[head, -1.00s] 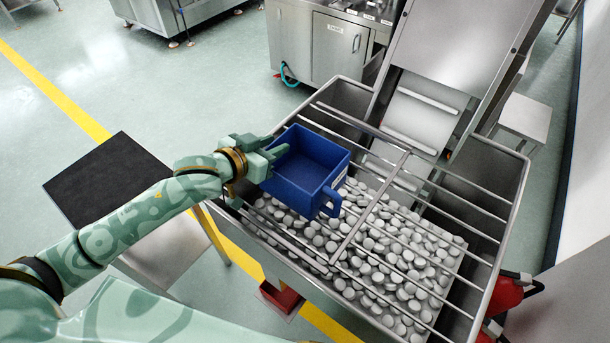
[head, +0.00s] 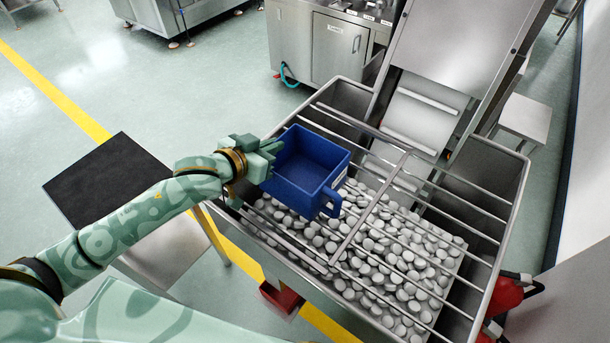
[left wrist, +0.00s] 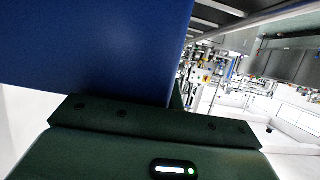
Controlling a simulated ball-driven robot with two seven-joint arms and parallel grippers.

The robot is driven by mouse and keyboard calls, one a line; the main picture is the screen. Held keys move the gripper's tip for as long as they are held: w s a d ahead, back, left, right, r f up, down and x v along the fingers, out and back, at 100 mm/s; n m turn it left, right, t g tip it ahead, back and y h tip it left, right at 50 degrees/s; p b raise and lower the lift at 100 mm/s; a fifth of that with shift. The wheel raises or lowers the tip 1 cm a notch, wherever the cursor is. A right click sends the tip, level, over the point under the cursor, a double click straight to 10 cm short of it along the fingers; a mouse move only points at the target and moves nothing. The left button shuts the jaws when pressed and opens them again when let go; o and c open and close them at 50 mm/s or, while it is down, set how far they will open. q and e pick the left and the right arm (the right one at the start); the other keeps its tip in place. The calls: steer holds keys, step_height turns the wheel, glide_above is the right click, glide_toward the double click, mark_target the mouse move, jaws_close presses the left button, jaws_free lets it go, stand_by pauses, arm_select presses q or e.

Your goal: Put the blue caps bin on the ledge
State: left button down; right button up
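The blue caps bin (head: 305,172) rests upright on the bars over the steel hopper, at its left corner. Its inside looks empty, and one handle (head: 330,204) points to the front right. My left gripper (head: 268,157) is at the bin's left side and looks shut on it; the exact grip is hidden. In the left wrist view the blue wall of the bin (left wrist: 95,50) fills the upper left, close against my gripper. I cannot tell for sure which surface is the ledge. My right gripper is not in view.
Grey-white caps (head: 375,265) fill the hopper under its bars (head: 440,185). The steel elevator chute (head: 430,110) rises behind. A black-topped stand (head: 108,178) is at the left, partly behind my left arm. A small steel table (head: 526,118) stands at the right.

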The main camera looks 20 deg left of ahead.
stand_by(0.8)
arm_select(q)
steer(key=shift+r, duration=0.25)
steer(key=s+d+r+p, duration=0.3)
steer(key=s+r+p, duration=0.1)
steer(key=s+r, duration=0.2)
steer(key=s+d+r+p, duration=0.3)
steer(key=s+r+p, duration=0.1)
steer(key=s+r, duration=0.3)
steer(key=w+a+f+n+y+b, duration=0.1)
steer(key=w+a+f+b, duration=0.1)
steer(key=b, duration=0.1)
steer(key=w+a+f+n+y+b, duration=0.1)
steer(key=w+f+y+b, duration=0.1)
steer(key=w+f+b, duration=0.1)
steer(key=w+a+f+n+y+b, duration=0.1)
steer(key=w+a+f+n+b, duration=0.1)
steer(key=b, duration=0.3)
steer(key=shift+w+a+f+t, duration=0.3)
steer(key=shift+a+f+t, duration=0.1)
steer(key=shift+f, duration=0.2)
steer(key=shift+w+d+r+y+b, duration=0.15)
steer(key=shift+w+r+y+b, duration=0.2)
steer(key=shift+w+b, duration=0.1)
